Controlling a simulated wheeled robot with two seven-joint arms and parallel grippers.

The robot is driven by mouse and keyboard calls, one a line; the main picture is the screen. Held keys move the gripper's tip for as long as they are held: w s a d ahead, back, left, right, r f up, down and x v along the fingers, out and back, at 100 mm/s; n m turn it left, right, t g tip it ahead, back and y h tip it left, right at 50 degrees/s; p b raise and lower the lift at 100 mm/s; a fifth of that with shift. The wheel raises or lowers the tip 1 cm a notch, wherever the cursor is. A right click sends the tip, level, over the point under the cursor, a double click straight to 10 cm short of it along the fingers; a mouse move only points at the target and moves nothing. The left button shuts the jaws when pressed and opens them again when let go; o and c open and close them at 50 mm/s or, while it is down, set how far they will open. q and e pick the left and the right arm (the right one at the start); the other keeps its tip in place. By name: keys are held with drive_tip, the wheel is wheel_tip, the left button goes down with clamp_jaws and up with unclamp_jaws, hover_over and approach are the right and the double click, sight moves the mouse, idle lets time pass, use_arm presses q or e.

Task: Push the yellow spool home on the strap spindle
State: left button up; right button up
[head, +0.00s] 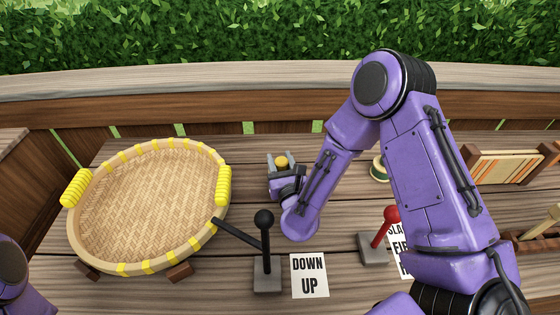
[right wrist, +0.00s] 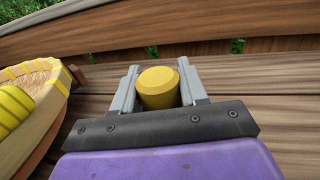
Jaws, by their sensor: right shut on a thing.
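A yellow cylinder, which looks like the yellow spool (head: 282,161), is between the fingers of my right gripper (head: 283,163) in the head view. In the right wrist view the same yellow spool (right wrist: 158,87) stands between the two grey fingers (right wrist: 158,92), its round end facing up. The right gripper is shut on it, beyond the black-knobbed lever. The spool's lower part is hidden by the gripper. I cannot make out the strap spindle with certainty. My left gripper is out of view; only a piece of the left arm shows at the lower left.
A round woven pan (head: 150,200) with yellow grips stands at left. A black-knobbed lever (head: 265,250) sits by a DOWN/UP card (head: 310,276). A red-knobbed lever (head: 380,235), a green-banded round piece (head: 379,168) and a striped wooden frame (head: 507,167) are at right.

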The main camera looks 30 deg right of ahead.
drive_tip(key=shift+f+b, duration=0.7)
drive_tip(key=shift+f, duration=0.1)
drive_tip(key=o, duration=1.2)
drive_tip(key=b+v, duration=0.1)
drive_tip(key=v, duration=0.3)
drive_tip(key=b+v, duration=0.2)
drive_tip(key=v, duration=0.2)
drive_tip(key=shift+f, duration=0.2)
drive_tip(key=shift+s+a+r+p, duration=0.2)
drive_tip(key=shift+s+r+p, duration=0.25)
drive_tip(key=shift+s+p, duration=0.25)
drive_tip(key=shift+s+a+f, duration=0.15)
drive_tip(key=shift+s, duration=0.35)
